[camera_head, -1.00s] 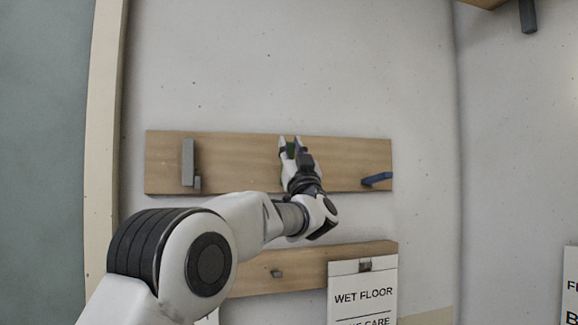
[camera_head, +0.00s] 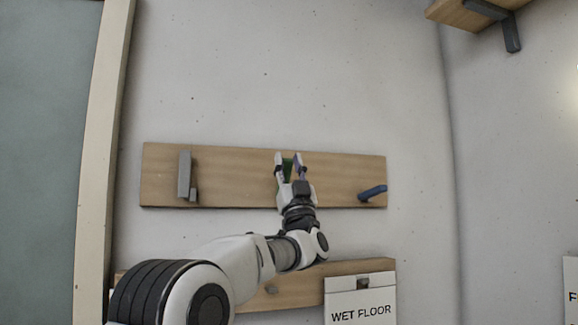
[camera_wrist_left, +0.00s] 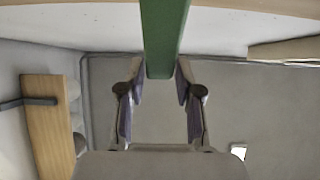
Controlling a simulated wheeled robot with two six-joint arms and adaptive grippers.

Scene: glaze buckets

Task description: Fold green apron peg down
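The green peg (camera_head: 287,167) is on the upper wooden board, partly hidden by my left gripper (camera_head: 289,157) in the head view. In the left wrist view the green peg (camera_wrist_left: 164,38) is a long bar coming from the top edge, its end between my left fingertips (camera_wrist_left: 160,72). The fingers stand apart on either side of it with narrow gaps; I cannot tell whether either one touches it. My right gripper is not in view.
A lower board (camera_head: 300,287) holds a WET FLOOR sign (camera_head: 360,305). The wall above is clear.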

